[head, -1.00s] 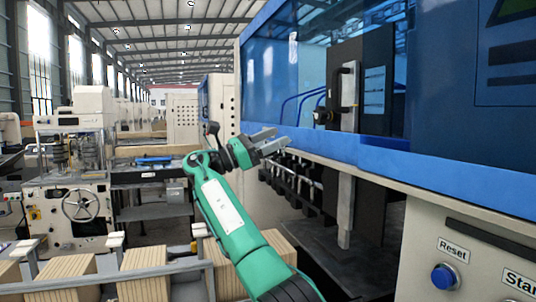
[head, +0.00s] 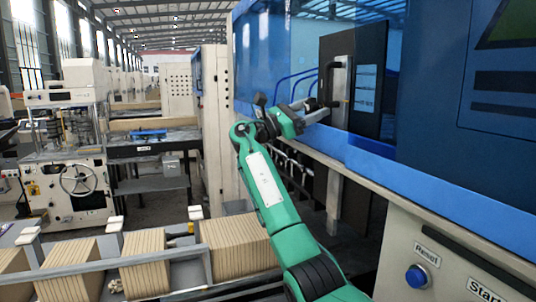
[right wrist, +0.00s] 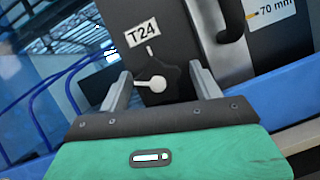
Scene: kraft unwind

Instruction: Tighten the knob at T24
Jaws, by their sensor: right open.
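In the right wrist view a black panel (right wrist: 166,20) bears a white T24 label (right wrist: 142,32). Just below the label is the knob (right wrist: 158,83), dark with a pale round centre and a short pale pointer toward the left. My right gripper (right wrist: 160,73) is open, with one finger on each side of the knob; I cannot tell whether either touches it. In the head view the right gripper (head: 318,108) reaches the left edge of the black panel (head: 366,80), and the knob cannot be made out there. My left gripper is not in view.
A dark handle (head: 340,80) stands on the panel beside the gripper. The blue machine ledge (head: 370,160) runs below it. Blue hoses (right wrist: 40,100) hang at left. A Reset button (head: 417,276) is at lower right; stacked cardboard (head: 145,262) lies lower left.

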